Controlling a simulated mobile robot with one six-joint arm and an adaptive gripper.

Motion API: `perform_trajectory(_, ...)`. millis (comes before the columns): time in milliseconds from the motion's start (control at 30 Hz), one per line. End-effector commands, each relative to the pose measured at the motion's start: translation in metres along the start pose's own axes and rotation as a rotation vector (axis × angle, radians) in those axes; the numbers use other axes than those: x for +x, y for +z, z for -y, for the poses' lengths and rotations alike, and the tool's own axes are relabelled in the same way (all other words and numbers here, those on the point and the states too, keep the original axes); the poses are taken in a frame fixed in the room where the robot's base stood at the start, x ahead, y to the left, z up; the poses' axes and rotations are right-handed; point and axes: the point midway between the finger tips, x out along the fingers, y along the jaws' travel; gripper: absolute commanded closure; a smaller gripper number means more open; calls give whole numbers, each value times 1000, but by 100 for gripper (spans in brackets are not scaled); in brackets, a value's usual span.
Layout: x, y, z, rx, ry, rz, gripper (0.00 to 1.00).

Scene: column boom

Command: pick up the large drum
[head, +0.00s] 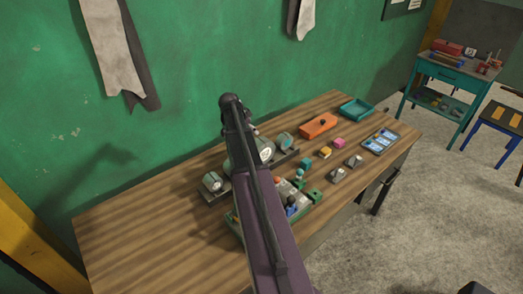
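The large drum (266,151) lies on its side on the wooden table, with a pale round end facing right. My arm crosses in front of it and hides much of its body. A smaller drum (213,181) lies to its left and another smaller drum (285,141) to its right. All three seem to rest on a dark rack (216,198), partly hidden by my arm. My arm rises from the bottom edge over the table. I cannot make out my gripper or its fingers.
The wooden table (135,235) is bare on its left. Right of my arm are a tray of coloured pieces (305,208), small blocks, an orange box (318,125), a teal tray (356,109) and a blue panel (380,141). A green wall (190,50) stands behind.

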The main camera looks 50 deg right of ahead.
Motion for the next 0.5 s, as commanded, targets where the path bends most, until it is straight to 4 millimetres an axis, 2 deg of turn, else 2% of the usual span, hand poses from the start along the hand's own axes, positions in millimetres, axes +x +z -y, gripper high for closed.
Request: perform_trajectory(500,5,-3,-1,12,2,-3,0)
